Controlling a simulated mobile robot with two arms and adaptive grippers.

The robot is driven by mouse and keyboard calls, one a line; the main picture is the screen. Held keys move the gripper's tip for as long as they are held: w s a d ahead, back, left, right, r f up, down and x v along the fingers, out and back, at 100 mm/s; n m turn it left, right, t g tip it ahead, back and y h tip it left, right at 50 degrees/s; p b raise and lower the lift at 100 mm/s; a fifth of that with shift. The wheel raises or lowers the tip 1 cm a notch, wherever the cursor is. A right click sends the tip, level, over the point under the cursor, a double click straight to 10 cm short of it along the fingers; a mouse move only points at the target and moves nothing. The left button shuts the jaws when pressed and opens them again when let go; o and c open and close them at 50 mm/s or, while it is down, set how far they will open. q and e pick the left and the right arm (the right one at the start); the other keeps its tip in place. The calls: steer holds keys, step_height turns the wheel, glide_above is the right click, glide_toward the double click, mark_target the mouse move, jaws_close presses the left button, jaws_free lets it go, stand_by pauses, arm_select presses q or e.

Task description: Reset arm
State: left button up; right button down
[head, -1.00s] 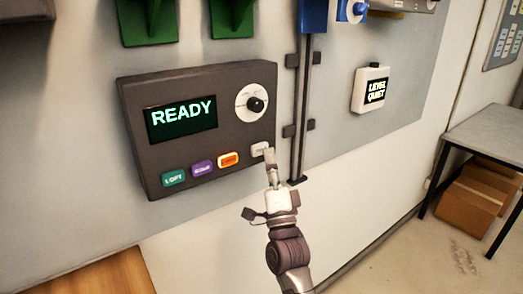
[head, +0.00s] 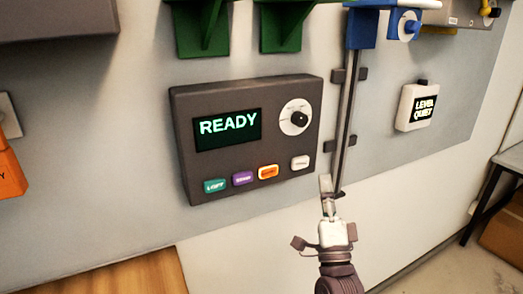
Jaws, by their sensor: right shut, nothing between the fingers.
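My right gripper (head: 326,186) is shut and empty. It points up in front of the wall, just below and right of the dark grey paging panel (head: 183,130), apart from it in the picture. The panel has a screen (head: 228,129) reading READY in green letters and a white dial with a black knob (head: 298,118). Along its lower edge are a teal button (head: 214,186), a purple button (head: 243,179), an orange button (head: 268,172) that looks lit, and a white button (head: 300,162). My left gripper is not in view.
A vertical rail (head: 346,120) runs down the wall behind my right gripper. A small white box (head: 417,107) reading LEVEL QUIET hangs at right. Green brackets (head: 202,30) and a blue bracket (head: 361,28) are above. A wooden surface (head: 125,278) lies at lower left, a table at far right.

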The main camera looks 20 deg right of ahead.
steer(key=shift+y, duration=0.3)
steer(key=w+a+f+n+g+y, duration=0.2)
steer(key=f, duration=0.7)
steer(key=w+a+f+n+g+y, duration=0.1)
steer(key=w+f+n+g+y, duration=0.15)
steer(key=f, duration=0.55)
steer(key=w+a+f+n+g+y, duration=0.1)
steer(key=w+a+f+n, duration=0.15)
steer(key=f, duration=0.65)
steer(key=s+a+f+n+g+y, duration=0.1)
steer(key=s+a+f+n+g, duration=0.2)
steer(key=f, duration=0.9)
steer(key=s+a+f+n+g+y, duration=0.1)
steer(key=s+f+n+g+y, duration=0.3)
steer(key=f, duration=0.8)
steer(key=s+a+f+n+g+h, duration=0.25)
steer(key=s+f+g, duration=0.35)
steer(key=s+f, duration=1.25)
steer(key=s+d+f+n+g, duration=0.1)
steer(key=s+f+n+g, duration=0.1)
steer(key=s, duration=0.9)
steer(key=s+d+f+n+g, duration=0.2)
steer(key=s+f, duration=0.3)
steer(key=s, duration=0.6)
steer(key=shift+s+f+n+g, duration=0.25)
steer(key=shift+s+n+g, duration=0.15)
steer(key=shift+n+g, duration=0.2)
